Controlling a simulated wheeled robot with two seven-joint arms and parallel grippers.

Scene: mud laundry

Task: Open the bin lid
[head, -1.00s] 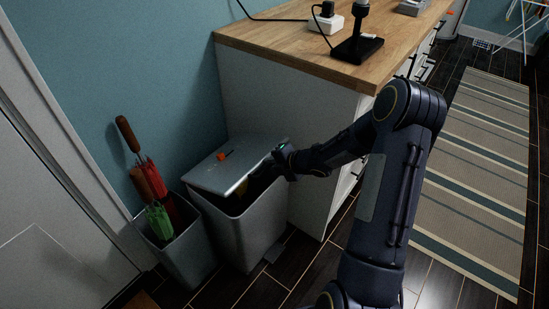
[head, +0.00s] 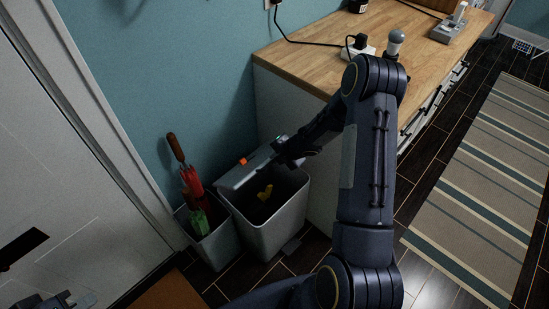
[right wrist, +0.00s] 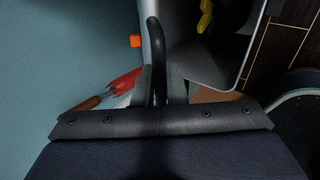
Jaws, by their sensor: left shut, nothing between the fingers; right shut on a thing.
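The grey bin (head: 262,238) stands on the floor by the wall. Its pale grey lid (head: 240,172) is raised and steeply tilted at the back, with a small orange thing (head: 243,161) on it. My left gripper (head: 68,301) is shut and empty at the lower left, partly cut off.
A smaller grey bin (head: 215,247) with red and green umbrellas (head: 192,185) stands left of the bin. The wood-topped cabinet (head: 300,70) is close behind and right. A striped rug (head: 485,190) lies on the right. A door (head: 70,150) is on the left.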

